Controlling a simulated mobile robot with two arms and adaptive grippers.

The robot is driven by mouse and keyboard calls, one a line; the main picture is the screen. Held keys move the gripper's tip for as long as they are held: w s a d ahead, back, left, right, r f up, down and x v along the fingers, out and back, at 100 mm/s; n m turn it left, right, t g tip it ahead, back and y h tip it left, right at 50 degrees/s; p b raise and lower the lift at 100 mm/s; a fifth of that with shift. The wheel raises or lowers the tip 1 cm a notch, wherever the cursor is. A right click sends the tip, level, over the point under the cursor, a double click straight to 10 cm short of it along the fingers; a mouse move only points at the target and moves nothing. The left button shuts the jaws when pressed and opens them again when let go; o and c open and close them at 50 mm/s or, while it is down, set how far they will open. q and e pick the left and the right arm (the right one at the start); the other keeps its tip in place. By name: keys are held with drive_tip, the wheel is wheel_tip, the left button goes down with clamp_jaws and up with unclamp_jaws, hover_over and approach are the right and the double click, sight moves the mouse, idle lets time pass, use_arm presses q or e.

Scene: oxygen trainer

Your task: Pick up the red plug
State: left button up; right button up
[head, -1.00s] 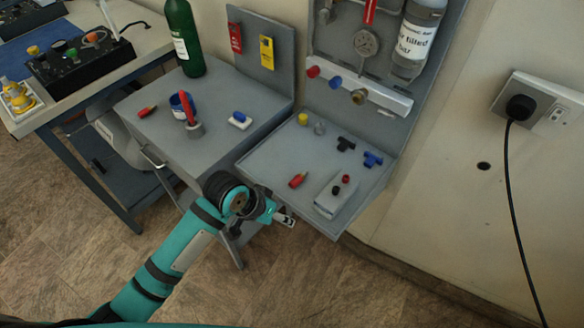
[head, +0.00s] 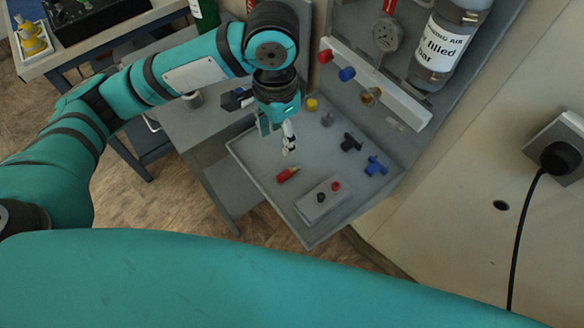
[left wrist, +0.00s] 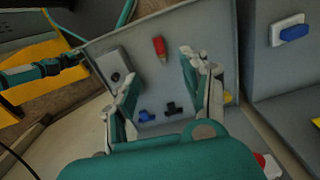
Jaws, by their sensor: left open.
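The red plug (head: 287,174), with a small yellowish tip, lies on the grey tray (head: 262,185) in the head view. It also shows in the left wrist view (left wrist: 160,47), beyond the fingertips and roughly between their lines. My left gripper (head: 278,142) is over the tray, above and a little behind the plug, pointing down. In the left wrist view its two fingers (left wrist: 158,72) are spread with nothing between them. The gripper is apart from the plug. My right gripper cannot be made out in either view.
A pale grey box (head: 313,204) with a red and a black knob sits right beside the plug. Black (head: 351,142) and blue (head: 375,166) fittings and a yellow cap (head: 312,104) are on the tray. A panel with a white manifold (head: 395,98) rises behind.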

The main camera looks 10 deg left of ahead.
use_arm(q)
hover_over(283, 175)
wheel_tip(283, 175, down, 6)
drive_tip(key=f, duration=0.4)
drive_tip(key=shift+a+b, duration=0.2)
drive_tip(key=shift+b, duration=0.15)
drive_tip(key=shift+f, duration=0.45)
wheel_tip(283, 175, down, 4)
drive_tip(key=shift+d+f, duration=0.15)
drive_tip(key=shift+f, duration=0.35)
use_arm(e)
drive_tip(key=shift+s+a+f, duration=0.25)
drive_tip(key=shift+s+a, duration=0.05)
drive_tip(key=shift+s, duration=0.2)
drive_tip(key=shift+s+a+f, duration=0.25)
drive_tip(key=shift+s+a, duration=0.05)
drive_tip(key=shift+s, duration=0.15)
use_arm(q)
drive_tip(key=shift+c, duration=0.3)
clamp_jaws()
use_arm(e)
drive_tip(key=shift+a, duration=0.1)
